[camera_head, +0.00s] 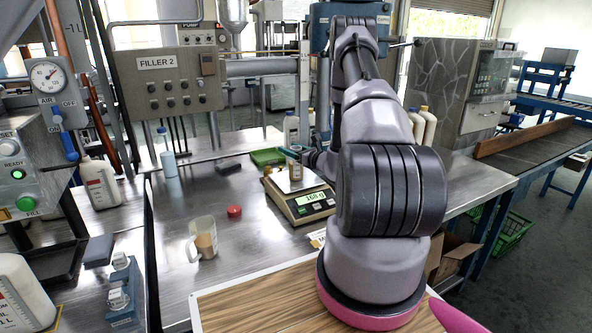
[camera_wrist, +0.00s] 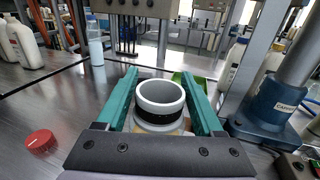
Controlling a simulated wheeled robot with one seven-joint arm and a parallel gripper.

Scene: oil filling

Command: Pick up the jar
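The jar (camera_head: 295,171) stands upright on the weighing scale (camera_head: 306,205), whose display reads about 168 g. In the wrist view the jar (camera_wrist: 160,97) shows an open white mouth with a black band below it. My gripper (camera_wrist: 158,82) has its two teal fingers on either side of the jar, with narrow gaps between them and the rim. It looks open and around the jar, not closed on it. In the head view my gripper (camera_head: 310,159) is largely hidden behind my arm, just right of the jar. The jar's lower part is hidden in the wrist view.
A red cap (camera_head: 234,211) and a measuring cup (camera_head: 203,238) with tan liquid stand left of the scale. A green tray (camera_head: 268,156) lies behind it. White bottles (camera_head: 291,131) stand at the back. The bench between cup and scale is mostly clear.

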